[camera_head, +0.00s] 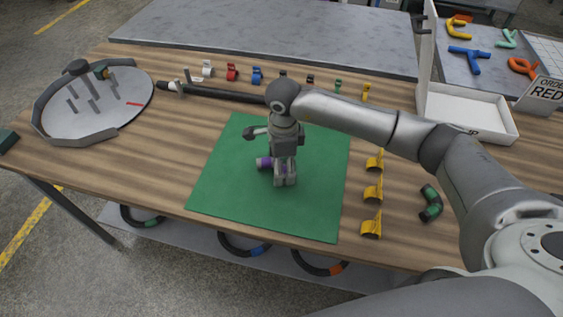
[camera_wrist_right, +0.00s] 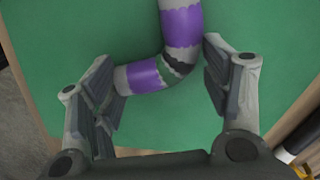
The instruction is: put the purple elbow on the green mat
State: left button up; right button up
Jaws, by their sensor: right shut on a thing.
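The green mat (camera_head: 225,195) lies flat on the wooden table, near its front edge. The purple elbow (camera_head: 264,163) is over the middle of the mat, partly hidden by my right gripper (camera_head: 284,180). In the right wrist view the elbow (camera_wrist_right: 181,27) is a grey bent pipe with purple bands and a dark patch at the bend. The fingers of my right gripper (camera_wrist_right: 163,92) are on either side of its bend, shut on it. Green mat (camera_wrist_right: 60,40) shows all round it. I cannot tell whether the elbow touches the mat. My left gripper is not in view.
Yellow clips (camera_head: 373,192) stand right of the mat, beside a black and green elbow (camera_head: 431,203). A round grey tray with pegs (camera_head: 75,125) is at the left. A black hose (camera_head: 225,93) and small coloured clips line the back. A white bin (camera_head: 465,112) stands back right.

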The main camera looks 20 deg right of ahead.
jog(key=shift+f, duration=0.3)
jog(key=shift+f+b, duration=0.2)
jog(key=shift+b, duration=0.1)
jog(key=o, duration=1)
jog(key=shift+r, duration=0.1)
